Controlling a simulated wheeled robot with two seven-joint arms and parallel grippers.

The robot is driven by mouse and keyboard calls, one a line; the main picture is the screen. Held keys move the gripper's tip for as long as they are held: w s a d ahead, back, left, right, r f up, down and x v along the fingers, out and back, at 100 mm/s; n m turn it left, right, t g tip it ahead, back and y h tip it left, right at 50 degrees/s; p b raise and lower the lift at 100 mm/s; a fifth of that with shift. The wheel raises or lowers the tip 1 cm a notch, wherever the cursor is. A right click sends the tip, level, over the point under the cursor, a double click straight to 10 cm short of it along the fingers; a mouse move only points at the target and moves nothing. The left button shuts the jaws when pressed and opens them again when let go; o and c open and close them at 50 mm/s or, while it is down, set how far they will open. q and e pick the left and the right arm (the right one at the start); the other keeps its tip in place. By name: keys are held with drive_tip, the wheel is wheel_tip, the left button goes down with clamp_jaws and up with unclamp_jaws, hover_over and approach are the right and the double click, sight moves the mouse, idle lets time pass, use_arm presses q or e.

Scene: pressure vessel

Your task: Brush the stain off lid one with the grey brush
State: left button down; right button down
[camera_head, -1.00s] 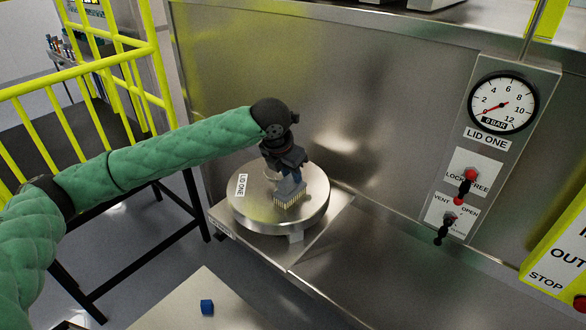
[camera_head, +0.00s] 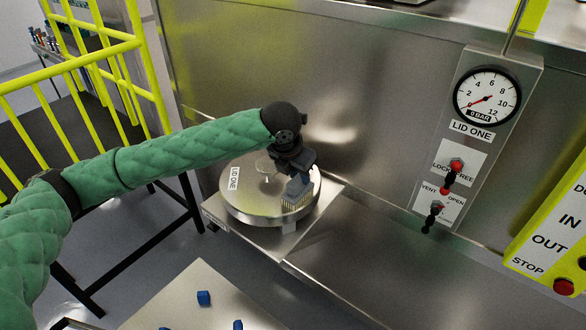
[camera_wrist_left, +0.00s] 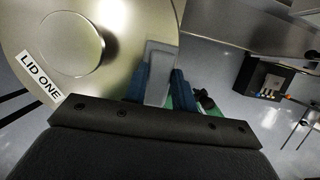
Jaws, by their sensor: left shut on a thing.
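Lid one (camera_head: 248,207) is a round steel lid lying flat on a steel shelf, with its "LID ONE" label at the left; it fills the upper left of the left wrist view (camera_wrist_left: 125,22). My left gripper (camera_head: 299,180) is shut on the grey brush (camera_head: 300,190), whose pale bristles point down at the right part of the lid, seemingly at its surface. In the left wrist view the brush (camera_wrist_left: 158,75) sits between the blue fingers.
A panel right of the lid carries a gauge (camera_head: 487,97) near 0 bar and lock and vent levers (camera_head: 447,182). A yellow control box (camera_head: 550,240) is at the far right. Yellow railing (camera_head: 70,70) stands left.

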use_arm(q)
drive_tip(key=shift+s+d, duration=0.45)
drive_tip(key=shift+d, duration=0.2)
drive_tip(key=shift+s+a+p, duration=0.6)
drive_tip(key=shift+s, duration=0.25)
drive_tip(key=shift+w+a+r+p, duration=0.1)
drive_tip(key=shift+w+a+p, duration=0.2)
drive_tip(key=shift+w+a, duration=0.25)
drive_tip(key=shift+w+a+p, duration=0.25)
drive_tip(key=shift+w+a, duration=0.1)
drive_tip(key=shift+a, duration=0.35)
drive_tip(key=shift+w+a+p, duration=0.25)
drive_tip(key=shift+w+a, duration=0.3)
drive_tip(key=shift+a, duration=0.3)
drive_tip(key=shift+w+a+p, duration=0.2)
drive_tip(key=shift+w+a, duration=0.3)
drive_tip(key=shift+a, duration=0.3)
drive_tip(key=shift+f, duration=0.2)
wheel_tip(320, 180, up, 6)
drive_tip(key=p, duration=0.5)
drive_tip(key=shift+w, duration=0.15)
